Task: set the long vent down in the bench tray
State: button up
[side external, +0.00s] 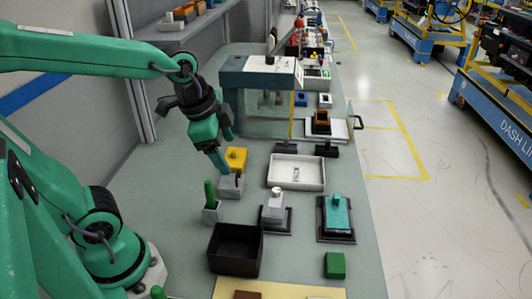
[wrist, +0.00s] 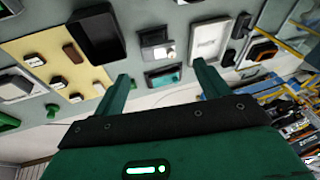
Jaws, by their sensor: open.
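A white shallow tray (side external: 272,181) with raised walls sits on the bench, right of my gripper. It also shows at the upper right of the wrist view (wrist: 194,44). A small pale piece with dark marks (side external: 296,174) lies inside it; I cannot tell whether this is the long vent, and no other part is clearly the vent. My gripper (side external: 222,150) is open and empty, pointing down above the left side of the bench, near a yellow part (side external: 236,156) on a grey block. In the wrist view both green fingers (wrist: 161,76) stand wide apart.
A black open bin (side external: 235,266) stands at the front. A teal block (side external: 337,213) sits on a dark fixture, with a grey fixture (side external: 273,212) left of it. A green block (side external: 335,265) lies front right.

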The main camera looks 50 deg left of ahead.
jog(key=w+d+f+m+g, duration=0.2)
jog(key=w+f+m, duration=0.3)
jog(key=m, duration=0.4)
jog(key=m+g, duration=0.2)
jog(key=m, duration=0.7)
send_over(275, 204)
jog(key=f, duration=0.7)
jog(key=shift+s+a+f, duration=0.15)
jog(key=shift+s+a, duration=0.15)
jog(key=shift+w+d+f+m, duration=0.2)
jog(key=shift+f+m, duration=0.4)
jog(key=shift+m, duration=0.2)
jog(key=shift+f, duration=1.3)
jog(key=shift+w+f, duration=0.1)
jog(key=shift+f, duration=2.5)
